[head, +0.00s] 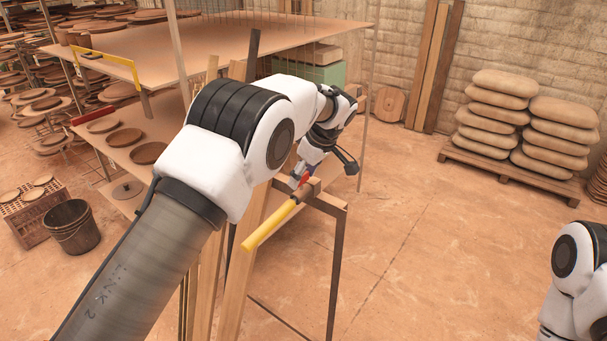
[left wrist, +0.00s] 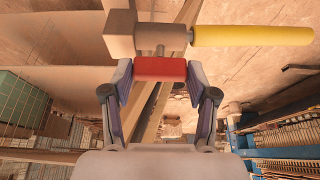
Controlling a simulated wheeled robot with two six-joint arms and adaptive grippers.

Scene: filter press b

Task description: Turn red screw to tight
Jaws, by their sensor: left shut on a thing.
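The red screw (left wrist: 160,69) shows in the left wrist view as a red block on a short stem under a brown bar. A yellow handle (left wrist: 252,36) sticks out to the right from that bar. My left gripper (left wrist: 160,72) has one finger on each side of the red block and is shut on it. In the head view the red part (head: 304,181) is small and partly hidden by my left gripper (head: 302,177), beside the yellow handle (head: 270,225). Part of my right arm shows at the right edge; its gripper is out of view.
The brown metal frame (head: 340,235) stands below the handle. A table (head: 240,45) and shelves with clay plates (head: 148,153) are at the left. A bucket (head: 73,228) stands on the floor. Stacked sacks (head: 497,110) lie on a pallet at the back right. The floor at the right is clear.

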